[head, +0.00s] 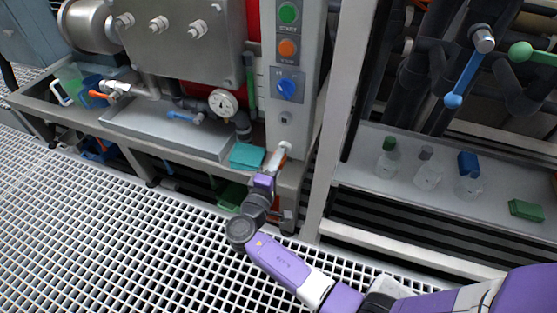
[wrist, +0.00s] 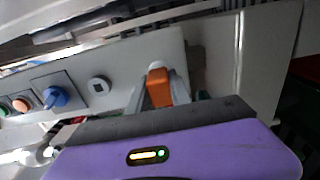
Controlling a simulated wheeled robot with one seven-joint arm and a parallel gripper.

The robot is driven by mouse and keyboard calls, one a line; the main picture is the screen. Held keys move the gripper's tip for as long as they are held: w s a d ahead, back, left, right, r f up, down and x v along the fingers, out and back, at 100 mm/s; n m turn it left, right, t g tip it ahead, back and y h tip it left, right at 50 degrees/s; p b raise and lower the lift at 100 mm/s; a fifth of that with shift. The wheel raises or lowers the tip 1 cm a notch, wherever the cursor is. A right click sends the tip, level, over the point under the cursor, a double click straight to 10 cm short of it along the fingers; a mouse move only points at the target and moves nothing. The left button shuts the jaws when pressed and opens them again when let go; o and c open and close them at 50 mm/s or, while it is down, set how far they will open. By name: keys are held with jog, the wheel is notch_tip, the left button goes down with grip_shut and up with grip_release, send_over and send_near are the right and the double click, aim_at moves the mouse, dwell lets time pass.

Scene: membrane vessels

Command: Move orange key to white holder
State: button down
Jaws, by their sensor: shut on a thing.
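The orange key (wrist: 158,88) is between the fingers of my gripper (wrist: 160,93) in the wrist view, and the fingers are shut on it. A small white piece (wrist: 155,65), probably the white holder, shows right at the key's far end. I cannot tell whether the key touches it or sits in it. In the head view my gripper (head: 275,163) is at the lower part of the grey control column, by a pale round fitting (head: 285,146). The key is hidden or too small to make out there.
The column carries a green button (head: 288,13), an orange button (head: 287,47) and a blue knob (head: 287,88). A teal block (head: 246,156) lies close left of my gripper. Bottles stand on the right shelf (head: 350,165). The grating floor in front is clear.

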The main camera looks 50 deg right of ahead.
jog(key=shift+w+d, duration=0.2)
jog(key=shift+d, duration=0.35)
jog(key=c, duration=1.1)
grip_release()
jog(key=p+v, duration=0.1)
jog(key=v, duration=0.6)
jog(key=shift+a+p, duration=0.35)
jog(key=shift+p, duration=0.05)
jog(key=shift+s, duration=0.1)
